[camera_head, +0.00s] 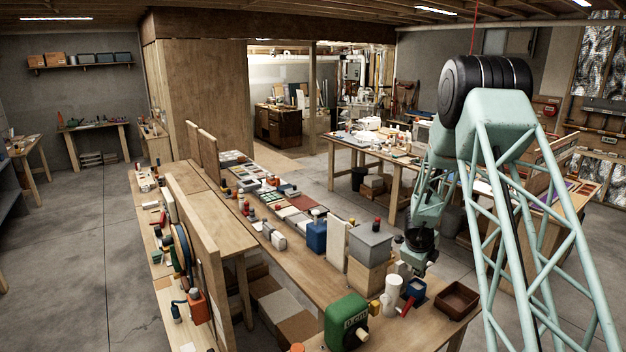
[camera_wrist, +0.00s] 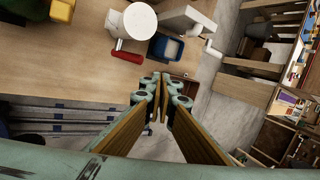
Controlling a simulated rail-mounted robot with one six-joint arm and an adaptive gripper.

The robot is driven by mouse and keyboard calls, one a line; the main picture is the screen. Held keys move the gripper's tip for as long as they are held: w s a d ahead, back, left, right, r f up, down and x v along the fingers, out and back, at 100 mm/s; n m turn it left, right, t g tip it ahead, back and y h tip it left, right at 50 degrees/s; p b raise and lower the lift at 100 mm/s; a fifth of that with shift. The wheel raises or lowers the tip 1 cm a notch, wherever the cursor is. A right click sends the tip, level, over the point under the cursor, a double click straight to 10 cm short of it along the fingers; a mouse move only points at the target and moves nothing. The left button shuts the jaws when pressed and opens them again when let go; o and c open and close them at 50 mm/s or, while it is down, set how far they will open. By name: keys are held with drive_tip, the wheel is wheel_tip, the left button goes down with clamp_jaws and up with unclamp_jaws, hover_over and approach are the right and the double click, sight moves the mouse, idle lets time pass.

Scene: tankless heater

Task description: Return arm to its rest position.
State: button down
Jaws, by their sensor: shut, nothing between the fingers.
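My gripper (camera_wrist: 163,78) shows in the wrist view with its two wood-faced fingers brought together at the tips and nothing between them. It hangs beside the edge of the workbench, with the floor below it. In the head view my arm reaches in from the right, and its dark wrist end is above the right side of the long workbench (camera_head: 330,277). The fingertips are not clear in the head view. A white cylinder with a red handle (camera_wrist: 139,21) and a blue container (camera_wrist: 166,48) are on the bench close to the fingertips.
A second table (camera_head: 372,158) stands behind. Concrete floor at left (camera_head: 80,240) is open.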

drive_tip(key=s+a+r+n+t+y+b, duration=0.1)
drive_tip(key=a+r+n+t+y+b, duration=0.2)
drive_tip(key=a+r, duration=0.55)
drive_tip(key=s+a+r+n+b, duration=0.2)
drive_tip(key=a+r+n, duration=0.3)
drive_tip(key=r, duration=0.6)
drive_tip(key=s+a+r+n+y+b, duration=0.2)
drive_tip(key=s+a+r+n+b, duration=0.15)
drive_tip(key=s+a+r, duration=0.35)
drive_tip(key=s+a+r+n+y+b, duration=0.1)
drive_tip(key=s+a+r+n+b, duration=0.25)
drive_tip(key=s, duration=0.55)
drive_tip(key=s+a+n+g+b, duration=0.1)
drive_tip(key=s+a+n+b, duration=0.15)
drive_tip(key=s, duration=0.75)
drive_tip(key=s+a+n+g+b, duration=0.1)
drive_tip(key=s+a+n, duration=0.25)
drive_tip(key=s, duration=0.75)
drive_tip(key=s+d+f+n+b, duration=0.1)
drive_tip(key=s+d+f+n, duration=0.1)
drive_tip(key=s, duration=0.6)
drive_tip(key=s+d+f+n+g+h+b, duration=0.1)
drive_tip(key=s+d+f+n+b, duration=0.1)
drive_tip(key=s, duration=0.7)
drive_tip(key=s+d+f+n+h+b, duration=0.1)
drive_tip(key=s+f, duration=0.3)
drive_tip(key=s, duration=0.4)
drive_tip(key=shift+s+d+n+g+b, duration=0.3)
drive_tip(key=shift+d+n+b, duration=0.45)
drive_tip(key=shift+d, duration=0.1)
